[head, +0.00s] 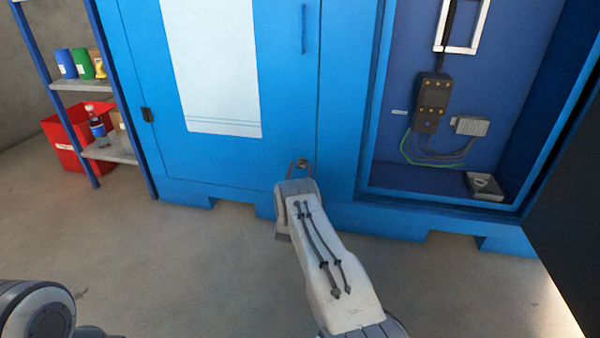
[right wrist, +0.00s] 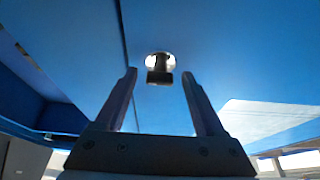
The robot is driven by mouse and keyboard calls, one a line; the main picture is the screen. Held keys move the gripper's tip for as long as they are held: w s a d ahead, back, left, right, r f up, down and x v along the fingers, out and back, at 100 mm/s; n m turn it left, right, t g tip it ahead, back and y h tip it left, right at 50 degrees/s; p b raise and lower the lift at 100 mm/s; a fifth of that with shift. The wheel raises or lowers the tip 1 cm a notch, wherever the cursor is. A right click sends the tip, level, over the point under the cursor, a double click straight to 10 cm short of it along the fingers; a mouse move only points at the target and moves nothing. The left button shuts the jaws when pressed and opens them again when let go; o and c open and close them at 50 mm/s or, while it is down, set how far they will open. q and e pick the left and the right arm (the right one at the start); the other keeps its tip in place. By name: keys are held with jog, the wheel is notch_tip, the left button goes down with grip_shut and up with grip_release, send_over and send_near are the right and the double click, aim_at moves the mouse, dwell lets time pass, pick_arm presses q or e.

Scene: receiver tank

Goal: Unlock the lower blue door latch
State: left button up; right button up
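The lower latch (head: 302,162) is a small dark knob low on the blue door (head: 285,110), close to the door's right edge. In the right wrist view the latch (right wrist: 160,70) shows as a dark tab on a bright round base. My right gripper (head: 302,168) is at the latch, with its fingers open. In the right wrist view one finger stands on each side of the latch, with a gap to both. Whether the fingertips reach past the tab is hard to tell. Only a grey part of my left arm shows at bottom left; its gripper is out of view.
A blue handle (head: 303,28) is higher on the door, beside a white window panel (head: 210,65). To the right is an open recess with a control box (head: 431,100) and cables. At left stand a shelf (head: 108,151) and a red bin (head: 66,150). The floor in front is clear.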

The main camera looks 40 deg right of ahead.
grip_shut()
jog(key=n+t+y+p, duration=0.1)
jog(key=n, duration=0.1)
jog(key=n+y+p, duration=0.1)
jog(key=n, duration=0.2)
jog(key=shift+s+r+t, duration=0.15)
jog(key=shift+t, duration=0.25)
jog(key=n+y+p, duration=0.2)
jog(key=n, duration=0.2)
jog(key=n+y+p, duration=0.2)
jog(key=n+p, duration=0.1)
jog(key=n, duration=0.2)
jog(key=n+t+y+p, duration=0.1)
jog(key=n+y+p, duration=0.1)
jog(key=n+p, duration=0.1)
jog(key=shift+s+d+r+n, duration=0.1)
jog(key=shift+d+r+n, duration=0.1)
jog(key=shift+n, duration=0.6)
jog(key=shift+n+g+y+p, duration=0.55)
jog(key=shift+n+p, duration=0.6)
jog(key=shift+n, duration=0.75)
jog(key=shift+f, duration=0.1)
